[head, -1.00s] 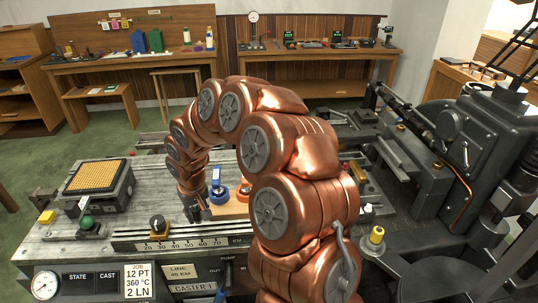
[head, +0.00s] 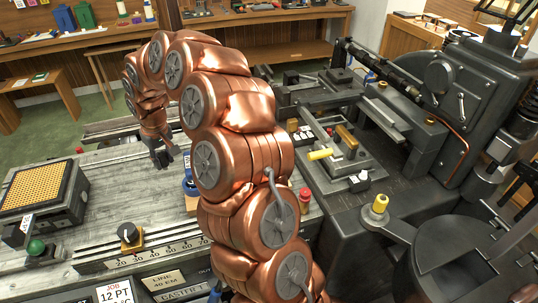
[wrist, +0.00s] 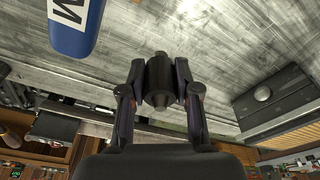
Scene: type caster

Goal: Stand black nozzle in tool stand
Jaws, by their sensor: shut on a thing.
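My gripper (head: 165,158) hangs above the grey bench, left of my arm's thick copper links. In the wrist view my gripper (wrist: 160,95) is shut on the black nozzle (wrist: 160,78), a short dark cylinder with a narrower tip, held between both fingers. A blue labelled piece (wrist: 75,25) shows at the wrist view's upper left. In the head view a blue part (head: 189,182) and a sliver of a wooden base (head: 191,204) show beside my arm. My arm hides most of that base, so I cannot tell whether it is the tool stand.
A block with a yellow dotted top (head: 40,186) stands at the left of the bench. The casting machine (head: 450,110) fills the right. Bare bench lies around my gripper.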

